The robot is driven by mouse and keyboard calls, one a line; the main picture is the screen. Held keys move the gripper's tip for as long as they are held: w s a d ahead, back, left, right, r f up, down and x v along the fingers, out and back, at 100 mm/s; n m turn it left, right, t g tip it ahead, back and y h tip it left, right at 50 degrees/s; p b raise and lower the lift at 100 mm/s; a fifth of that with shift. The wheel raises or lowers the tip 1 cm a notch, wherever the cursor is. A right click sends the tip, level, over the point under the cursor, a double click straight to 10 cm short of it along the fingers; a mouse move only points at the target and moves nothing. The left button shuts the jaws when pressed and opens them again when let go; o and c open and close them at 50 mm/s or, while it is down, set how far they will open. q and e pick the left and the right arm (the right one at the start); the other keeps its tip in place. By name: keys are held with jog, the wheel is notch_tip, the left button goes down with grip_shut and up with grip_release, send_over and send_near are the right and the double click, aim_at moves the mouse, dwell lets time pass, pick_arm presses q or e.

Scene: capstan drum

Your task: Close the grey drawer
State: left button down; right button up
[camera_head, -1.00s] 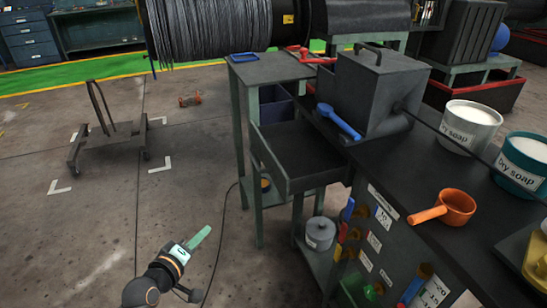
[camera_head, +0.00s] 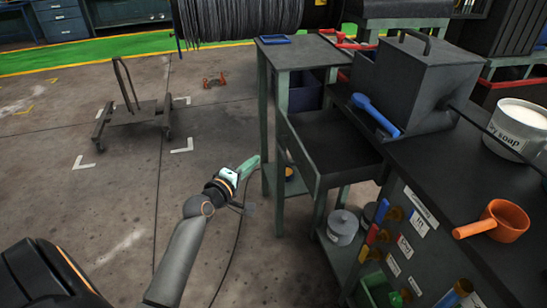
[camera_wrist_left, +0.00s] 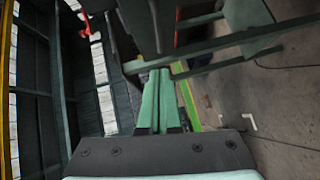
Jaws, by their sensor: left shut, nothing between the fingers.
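The grey drawer (camera_head: 299,163) is pulled out from the dark workbench in the head view. Its open, empty-looking tray faces up, and its outer panel faces left. My left gripper (camera_head: 252,162) has pale green fingers and is just left of that panel, apparently with a small gap; contact cannot be told. In the left wrist view its fingers (camera_wrist_left: 160,102) are together with nothing between them, pointing toward dark panels and green-grey table legs. My right gripper is not in view.
A green-grey side table (camera_head: 300,50) stands behind the drawer. A grey box with a blue scoop (camera_head: 375,115), an orange dipper (camera_head: 495,222) and a soap tub (camera_head: 518,130) stand on the bench (camera_head: 440,190). A grey pot (camera_head: 342,228) is below.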

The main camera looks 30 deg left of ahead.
pick_arm(q)
jog(key=w+d+f, duration=0.1)
jog(key=w+d, duration=0.1)
jog(key=w, duration=0.5)
jog(key=shift+f, duration=0.2)
jog(key=shift+d, duration=0.1)
